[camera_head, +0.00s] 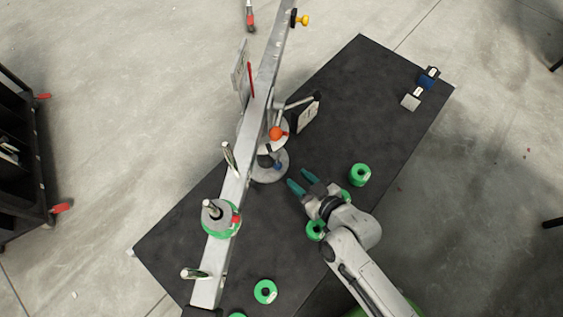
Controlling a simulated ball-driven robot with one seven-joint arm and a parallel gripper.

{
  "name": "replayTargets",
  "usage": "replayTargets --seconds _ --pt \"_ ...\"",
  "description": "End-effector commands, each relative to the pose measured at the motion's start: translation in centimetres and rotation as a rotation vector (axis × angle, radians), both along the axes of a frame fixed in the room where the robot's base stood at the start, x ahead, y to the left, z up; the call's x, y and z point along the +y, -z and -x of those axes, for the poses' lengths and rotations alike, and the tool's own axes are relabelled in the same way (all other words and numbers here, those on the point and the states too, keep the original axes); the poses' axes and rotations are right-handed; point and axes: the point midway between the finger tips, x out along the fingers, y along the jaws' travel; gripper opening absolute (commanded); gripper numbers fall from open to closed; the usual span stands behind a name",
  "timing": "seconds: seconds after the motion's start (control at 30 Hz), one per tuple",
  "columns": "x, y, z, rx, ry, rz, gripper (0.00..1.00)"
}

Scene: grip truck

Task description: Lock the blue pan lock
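The blue pan lock (277,165) looks like a small blue knob on the round grey base beside the long grey beam. My gripper (302,181) has teal fingertips and sits to the right of and a little below the knob in the picture, apart from it. A gap shows between the two fingertips and nothing is seen between them. The exact turn of the knob is too small to tell.
An orange knob (277,133) stands just above the blue one. The long grey beam (262,95) crosses the dark platform (345,85). Several green rings, including one (360,175) right of my gripper, lie on the platform. Its upper right part is mostly clear.

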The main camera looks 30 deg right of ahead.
Motion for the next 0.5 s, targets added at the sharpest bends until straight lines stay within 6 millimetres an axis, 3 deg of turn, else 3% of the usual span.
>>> replayTargets --seconds 0.3,0.5 --pt "0.5 2.0 -5.4 -0.001 0.001 -0.001 0.38" --pt "0.8 3.0 -7.6 0.000 0.001 0.000 0.38"
